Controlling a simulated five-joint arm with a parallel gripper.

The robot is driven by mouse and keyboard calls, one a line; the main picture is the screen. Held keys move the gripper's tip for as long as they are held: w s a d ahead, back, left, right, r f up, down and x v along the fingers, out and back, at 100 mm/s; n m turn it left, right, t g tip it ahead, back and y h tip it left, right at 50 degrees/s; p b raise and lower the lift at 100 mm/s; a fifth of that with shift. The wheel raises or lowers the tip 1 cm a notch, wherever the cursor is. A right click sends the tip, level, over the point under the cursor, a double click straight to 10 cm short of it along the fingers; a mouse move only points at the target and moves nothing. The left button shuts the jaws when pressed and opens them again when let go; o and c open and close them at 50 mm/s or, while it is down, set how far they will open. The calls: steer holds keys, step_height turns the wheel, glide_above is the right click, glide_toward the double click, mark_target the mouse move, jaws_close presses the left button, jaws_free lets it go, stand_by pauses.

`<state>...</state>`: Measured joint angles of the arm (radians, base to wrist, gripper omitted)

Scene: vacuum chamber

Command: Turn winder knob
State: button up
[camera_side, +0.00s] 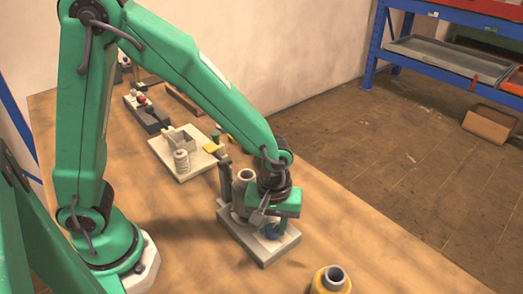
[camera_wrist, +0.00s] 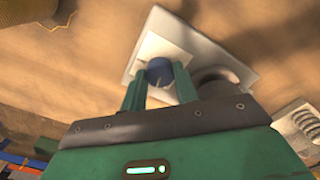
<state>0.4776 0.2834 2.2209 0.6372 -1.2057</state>
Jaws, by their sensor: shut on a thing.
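The winder is a grey base plate (camera_side: 265,245) on the wooden table, with a blue knob (camera_side: 272,231) at its front right and a pale spool or cylinder (camera_side: 243,180) standing behind it. In the wrist view the blue knob (camera_wrist: 159,71) sits between the two green fingers of my gripper (camera_wrist: 157,85), on a pale square part of the base plate (camera_wrist: 212,40). My gripper (camera_side: 272,226) points down over the plate in the side view and is shut on the knob. The fingers partly hide the knob's sides.
A yellow spool (camera_side: 331,280) stands on the table in front. Behind the winder lies a pale board (camera_side: 182,165) with a white spool and small parts. A dark block (camera_side: 147,118) lies farther back. The table right of the winder is clear.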

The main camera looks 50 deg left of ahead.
mark_target(272, 229)
steer(key=shift+r, duration=0.1)
steer(key=o, duration=1)
steer(key=shift+r, duration=3.9)
